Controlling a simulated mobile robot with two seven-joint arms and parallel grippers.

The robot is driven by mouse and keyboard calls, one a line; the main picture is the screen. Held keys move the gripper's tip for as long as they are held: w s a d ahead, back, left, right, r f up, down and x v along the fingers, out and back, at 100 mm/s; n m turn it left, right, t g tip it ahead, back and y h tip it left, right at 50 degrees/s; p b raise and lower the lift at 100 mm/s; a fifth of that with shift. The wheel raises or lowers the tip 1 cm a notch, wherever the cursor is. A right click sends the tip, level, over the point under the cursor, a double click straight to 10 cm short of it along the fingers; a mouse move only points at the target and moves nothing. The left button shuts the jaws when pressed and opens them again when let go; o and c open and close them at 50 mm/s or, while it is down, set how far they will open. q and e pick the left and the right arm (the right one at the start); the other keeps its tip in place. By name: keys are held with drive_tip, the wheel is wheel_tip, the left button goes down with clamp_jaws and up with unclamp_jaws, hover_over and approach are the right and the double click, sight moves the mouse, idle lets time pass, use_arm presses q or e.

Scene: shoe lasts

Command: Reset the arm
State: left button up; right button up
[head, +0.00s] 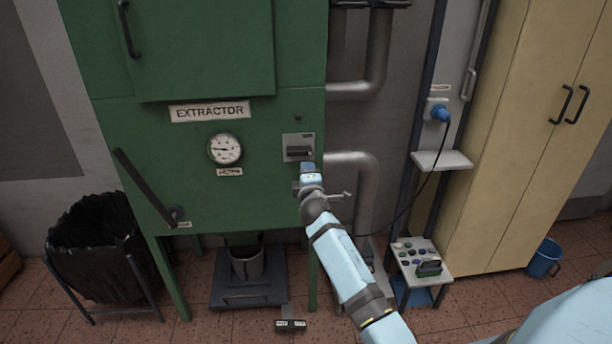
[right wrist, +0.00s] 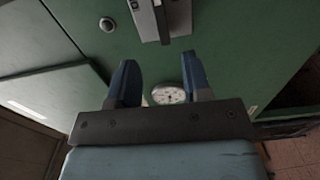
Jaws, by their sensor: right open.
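My right arm reaches up from the lower right in the head view. Its gripper (head: 309,170) is at the front of the green extractor cabinet (head: 225,130), just below a grey switch box (head: 298,147). In the right wrist view the two blue fingers of the gripper (right wrist: 160,82) stand apart with nothing between them. The switch box (right wrist: 160,18) lies beyond the fingertips there, and the round gauge (right wrist: 168,94) shows between the fingers. I cannot tell whether the gripper touches the cabinet. My left gripper is not in view.
A black lever (head: 146,188) is at the cabinet's lower left. A black bin bag (head: 95,250) stands on the left. A small table (head: 420,262) with several items and a blue bucket (head: 545,258) are on the right. Grey pipes (head: 352,170) run beside my arm.

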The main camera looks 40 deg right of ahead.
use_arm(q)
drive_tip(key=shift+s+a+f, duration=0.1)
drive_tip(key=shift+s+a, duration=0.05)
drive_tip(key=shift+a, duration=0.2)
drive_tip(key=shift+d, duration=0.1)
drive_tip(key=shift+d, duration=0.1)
